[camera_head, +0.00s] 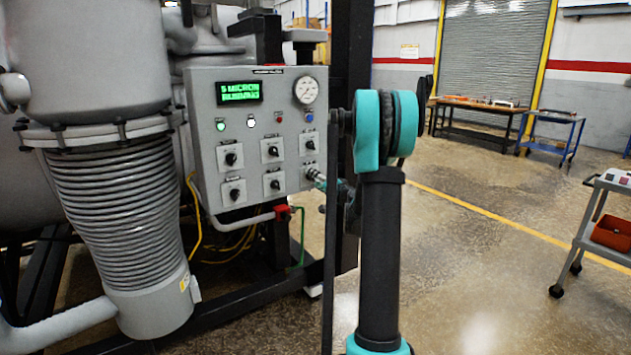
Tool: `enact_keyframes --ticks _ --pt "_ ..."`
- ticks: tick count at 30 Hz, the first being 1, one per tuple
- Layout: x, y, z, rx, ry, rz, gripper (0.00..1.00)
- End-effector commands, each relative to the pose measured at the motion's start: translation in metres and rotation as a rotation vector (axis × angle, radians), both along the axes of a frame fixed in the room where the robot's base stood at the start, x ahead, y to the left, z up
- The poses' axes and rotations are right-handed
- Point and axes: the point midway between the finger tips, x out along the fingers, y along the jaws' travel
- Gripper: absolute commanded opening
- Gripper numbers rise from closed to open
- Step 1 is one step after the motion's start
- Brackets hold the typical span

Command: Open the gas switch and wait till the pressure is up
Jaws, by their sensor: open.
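The grey control panel (205,135) of the furnace stands left of centre. Its green display (239,92) reads "5 MICRON" above a second line that I cannot read surely. A round pressure gauge (307,90) sits at the upper right; its needle is too small to read. Several black rotary switches sit in two rows, among them an upper middle one (273,151), a lower middle one (275,184) and an upper right one (310,145). Their labels are unreadable, so I cannot tell which is the gas switch.
A grey furnace vessel with a ribbed bellows (115,215) stands at the left. A red-handled valve (282,213) is on the pipe below the panel. A grey cart (605,215) with a red bin stands at the right. The floor between is open.

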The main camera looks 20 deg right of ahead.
Motion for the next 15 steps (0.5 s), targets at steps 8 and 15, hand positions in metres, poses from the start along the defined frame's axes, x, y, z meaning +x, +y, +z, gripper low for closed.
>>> enact_keyframes --ticks 8,15 --pt "-0.0001 -0.0001 -0.0001 0.000 0.000 0.000 0.45" --pt "-0.0003 -0.0001 -0.0001 0.000 0.000 0.000 0.15"
